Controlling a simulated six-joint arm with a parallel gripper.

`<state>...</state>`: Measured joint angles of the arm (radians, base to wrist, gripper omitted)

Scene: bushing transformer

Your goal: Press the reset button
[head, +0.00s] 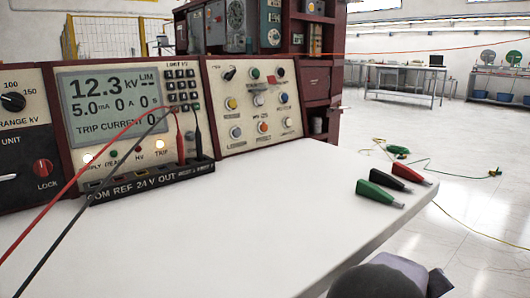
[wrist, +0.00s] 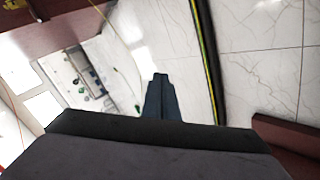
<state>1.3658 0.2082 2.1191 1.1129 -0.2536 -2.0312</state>
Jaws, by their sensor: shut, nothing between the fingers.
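The control panel (head: 255,108) is a light slanted face in a dark red frame, left of centre in the head view. It carries several round buttons and knobs in green, red, yellow, blue and orange, with small labels. The labels are too small to tell for sure which button is the reset one. My gripper (wrist: 160,78) shows in the wrist view with its fingers together and empty, above the floor. The panel does not show in the wrist view. In the head view only a dark rounded part of my arm shows at the bottom right, far from the panel.
The white bench top (head: 230,225) is mostly clear. Green, black and red clips (head: 390,179) lie near its right edge. A display unit (head: 115,105) stands left of the panel, behind a black terminal strip (head: 150,182). Red and black leads (head: 92,160) cross the left front.

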